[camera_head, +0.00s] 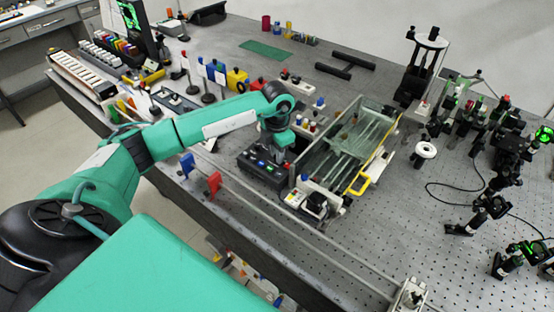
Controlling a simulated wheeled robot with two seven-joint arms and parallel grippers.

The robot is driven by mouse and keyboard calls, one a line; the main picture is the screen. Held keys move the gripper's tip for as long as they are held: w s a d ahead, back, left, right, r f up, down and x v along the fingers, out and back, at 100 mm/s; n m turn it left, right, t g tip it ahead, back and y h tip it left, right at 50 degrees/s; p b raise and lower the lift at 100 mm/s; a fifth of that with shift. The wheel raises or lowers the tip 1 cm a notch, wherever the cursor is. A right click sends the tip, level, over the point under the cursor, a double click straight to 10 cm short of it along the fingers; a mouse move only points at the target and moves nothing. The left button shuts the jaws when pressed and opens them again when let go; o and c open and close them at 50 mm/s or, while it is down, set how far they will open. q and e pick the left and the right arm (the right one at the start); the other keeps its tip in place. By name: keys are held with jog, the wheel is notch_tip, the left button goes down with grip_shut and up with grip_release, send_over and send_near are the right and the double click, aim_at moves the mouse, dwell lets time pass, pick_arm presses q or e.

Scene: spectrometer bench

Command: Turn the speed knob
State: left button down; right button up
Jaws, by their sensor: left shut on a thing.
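A black control box (252,171) with small lit blue and green displays sits on the optical bench, left of a clear-walled tank. My left gripper (281,158) points down over the back right part of this box. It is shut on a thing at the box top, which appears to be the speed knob. The fingers hide the knob, so its angle cannot be seen. My right gripper is not in view.
Blue and red clips (214,183) line the rail. Optics posts fill the right side.

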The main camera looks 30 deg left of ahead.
pick_arm(q)
jog(key=m+b, duration=0.7)
jog(key=shift+f, duration=0.1)
jog(key=shift+m+b, duration=0.3)
jog(key=shift+m, duration=0.2)
jog(key=shift+r+m+b, duration=0.2)
jog(key=shift+m+b, duration=0.65)
jog(key=shift+m, duration=0.35)
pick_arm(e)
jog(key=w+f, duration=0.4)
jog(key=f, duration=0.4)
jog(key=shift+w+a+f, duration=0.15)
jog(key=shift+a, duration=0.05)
pick_arm(q)
jog(key=c, duration=1.6)
grip_release()
